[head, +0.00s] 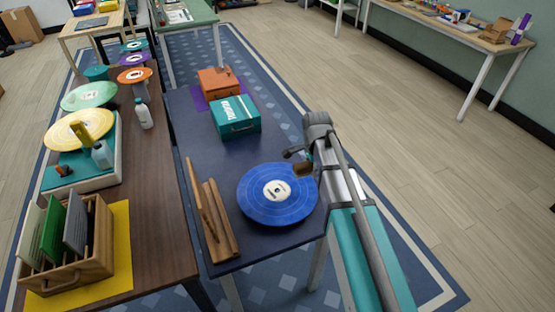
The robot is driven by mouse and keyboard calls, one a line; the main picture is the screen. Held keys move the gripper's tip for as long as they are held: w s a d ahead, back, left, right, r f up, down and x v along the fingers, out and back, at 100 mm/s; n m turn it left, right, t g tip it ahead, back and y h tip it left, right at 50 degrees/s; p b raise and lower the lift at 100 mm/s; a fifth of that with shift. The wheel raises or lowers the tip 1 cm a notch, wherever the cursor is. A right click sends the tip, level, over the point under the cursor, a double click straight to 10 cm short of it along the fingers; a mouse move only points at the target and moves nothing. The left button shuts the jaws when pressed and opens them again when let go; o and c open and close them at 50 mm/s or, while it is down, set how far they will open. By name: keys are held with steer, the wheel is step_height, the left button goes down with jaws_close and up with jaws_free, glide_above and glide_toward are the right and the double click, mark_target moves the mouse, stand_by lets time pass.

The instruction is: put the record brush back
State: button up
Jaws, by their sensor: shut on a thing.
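My gripper (297,160), at the end of my teal and grey arm, is above the right side of the dark blue table (185,128), near the far edge of a blue record (278,194). It is shut on a small brown block-like thing (303,169), which looks like the record brush; its underside and far side are hard to make out. The blue record lies flat with a pale label. A slotted wooden stand (220,222) is left of the record, with a thin upright wooden board.
A teal box (236,117) and an orange box (219,82) stand at the back of the table. The brown table (160,190) on the left carries a record crate (85,262), a turntable with a yellow record (70,132), a white bottle (144,114) and several coloured records.

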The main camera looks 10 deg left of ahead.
step_height(320, 180, up, 21)
steer(key=p, duration=2)
steer(key=shift+r+p, duration=0.2)
steer(key=shift+p, duration=0.15)
steer(key=shift+s, duration=0.15)
